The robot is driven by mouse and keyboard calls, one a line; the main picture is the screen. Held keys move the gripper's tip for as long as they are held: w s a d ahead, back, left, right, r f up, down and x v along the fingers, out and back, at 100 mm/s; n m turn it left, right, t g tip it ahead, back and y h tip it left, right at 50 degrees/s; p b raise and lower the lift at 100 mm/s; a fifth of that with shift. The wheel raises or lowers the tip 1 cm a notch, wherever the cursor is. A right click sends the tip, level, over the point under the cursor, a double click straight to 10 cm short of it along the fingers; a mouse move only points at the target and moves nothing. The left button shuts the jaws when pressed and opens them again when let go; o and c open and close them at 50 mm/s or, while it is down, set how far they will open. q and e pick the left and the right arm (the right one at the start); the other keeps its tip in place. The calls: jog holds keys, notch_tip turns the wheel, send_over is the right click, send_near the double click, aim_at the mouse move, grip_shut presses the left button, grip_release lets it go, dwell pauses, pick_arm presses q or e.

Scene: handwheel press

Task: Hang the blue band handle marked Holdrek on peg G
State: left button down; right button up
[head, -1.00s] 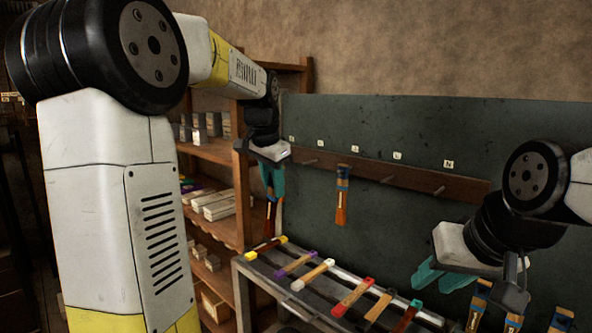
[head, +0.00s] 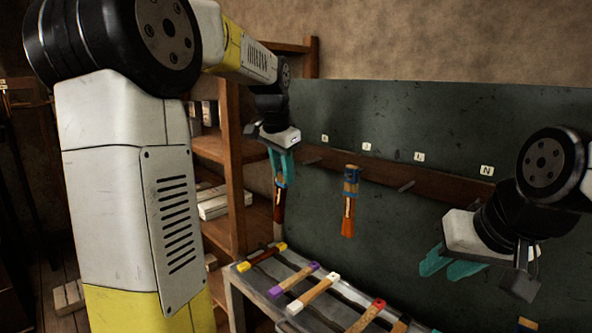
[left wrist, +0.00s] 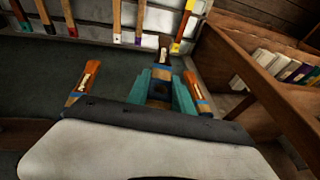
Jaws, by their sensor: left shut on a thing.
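My left gripper (head: 283,170) has teal fingers pointing down in front of the dark pegboard's left end. Peg G cannot be picked out; the letter plates are mostly too small to read. My right gripper (head: 453,268) is open and empty at the lower right.
Another blue-banded handle (head: 349,205) hangs on the brown peg rail (head: 380,181); a bare peg (head: 405,186) is to its right. Several coloured-end handles lie on the grey bench rack (head: 262,302) below. A wooden shelf (head: 236,170) stands close left.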

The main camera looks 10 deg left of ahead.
pick_arm(q)
jog(key=w+d+f, duration=0.1)
jog(key=w+d, duration=0.4)
jog(key=w, duration=0.3)
jog(key=shift+d, duration=0.2)
dwell(0.8)
dwell(0.6)
